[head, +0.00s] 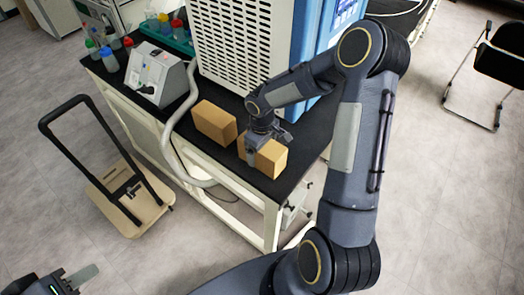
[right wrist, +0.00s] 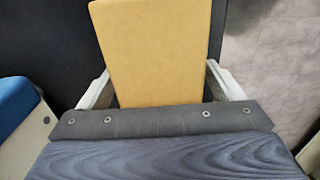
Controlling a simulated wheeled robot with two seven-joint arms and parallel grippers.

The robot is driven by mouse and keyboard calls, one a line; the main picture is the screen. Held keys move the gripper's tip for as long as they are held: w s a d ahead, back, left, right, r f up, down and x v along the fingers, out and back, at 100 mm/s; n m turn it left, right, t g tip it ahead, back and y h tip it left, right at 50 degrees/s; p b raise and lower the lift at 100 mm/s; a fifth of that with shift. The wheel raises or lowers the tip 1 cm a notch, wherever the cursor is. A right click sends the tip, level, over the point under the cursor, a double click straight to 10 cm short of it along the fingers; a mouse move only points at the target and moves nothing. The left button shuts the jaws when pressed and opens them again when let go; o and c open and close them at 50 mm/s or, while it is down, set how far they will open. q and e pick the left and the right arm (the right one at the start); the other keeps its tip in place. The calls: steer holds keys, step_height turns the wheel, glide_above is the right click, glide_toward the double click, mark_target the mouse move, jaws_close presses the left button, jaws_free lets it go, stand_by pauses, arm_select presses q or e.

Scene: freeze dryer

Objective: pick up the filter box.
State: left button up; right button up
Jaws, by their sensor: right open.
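Two plain tan boxes stand on the black bench top in the head view. One box (head: 214,122) is on the left, and the other box (head: 270,158) is nearer the bench's right front edge. I cannot tell by markings which is the filter box. My right gripper (head: 254,151) is at the nearer box, its fingers pointing down around it. In the right wrist view this box (right wrist: 152,50) lies between the two spread pale fingers (right wrist: 160,88), with contact unclear. My left gripper (head: 70,279) is at the bottom left corner, far from the boxes and partly cut off.
A large white and blue machine (head: 240,40) stands behind the boxes. A grey instrument (head: 155,75) and a pale hose (head: 180,115) are to their left, with several bottles beyond. A flat trolley (head: 130,200) stands on the floor left of the bench (head: 300,165).

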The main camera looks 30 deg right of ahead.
steer(key=shift+f, duration=0.1)
steer(key=shift+c, duration=0.5)
steer(key=c, duration=1.2)
steer(key=shift+c, duration=0.5)
